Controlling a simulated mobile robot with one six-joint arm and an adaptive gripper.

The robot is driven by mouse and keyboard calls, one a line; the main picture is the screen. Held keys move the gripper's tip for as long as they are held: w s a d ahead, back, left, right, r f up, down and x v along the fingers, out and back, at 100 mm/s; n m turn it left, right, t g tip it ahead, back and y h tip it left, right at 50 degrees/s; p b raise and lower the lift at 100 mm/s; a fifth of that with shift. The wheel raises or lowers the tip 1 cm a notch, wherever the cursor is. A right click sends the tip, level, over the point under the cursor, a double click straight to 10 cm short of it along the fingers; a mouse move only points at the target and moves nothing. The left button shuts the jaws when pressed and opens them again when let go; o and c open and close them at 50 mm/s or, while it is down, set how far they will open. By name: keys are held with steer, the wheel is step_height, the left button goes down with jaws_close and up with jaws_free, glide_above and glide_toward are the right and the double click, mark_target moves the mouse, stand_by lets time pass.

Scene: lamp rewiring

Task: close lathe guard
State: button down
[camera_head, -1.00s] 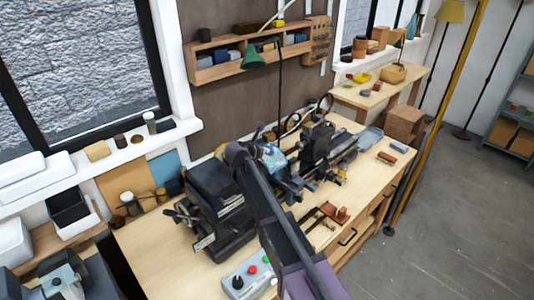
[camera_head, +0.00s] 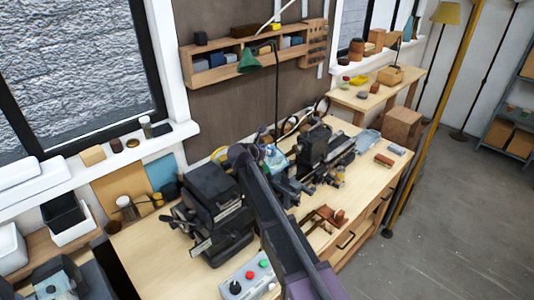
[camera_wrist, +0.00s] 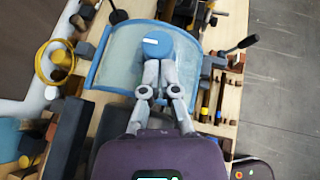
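The lathe guard is a clear curved sheet with a blue frame (camera_wrist: 112,58) in the wrist view. A round blue knob (camera_wrist: 157,44) stands at its right part. My gripper (camera_wrist: 160,66) has its two grey fingers close together, with their tips at the near edge of the knob. They look shut, and I see nothing clearly between them. In the head view the guard (camera_head: 274,158) shows as a pale blue patch on the lathe (camera_head: 318,146), just beyond my arm. My arm hides the gripper there, and the guard's exact tilt is unclear.
A control box (camera_head: 247,282) with coloured buttons sits at the bench's front. The dark headstock (camera_head: 212,205) stands left of my arm. A green lamp (camera_head: 250,62) hangs behind. A yellow ring (camera_wrist: 52,62) lies left of the guard. The floor at right is open.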

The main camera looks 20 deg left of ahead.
steer(key=s, duration=0.4)
steer(key=p+v, duration=0.5)
steer(key=v, duration=0.5)
steer(key=shift+a, duration=0.2)
steer(key=shift+s, duration=0.1)
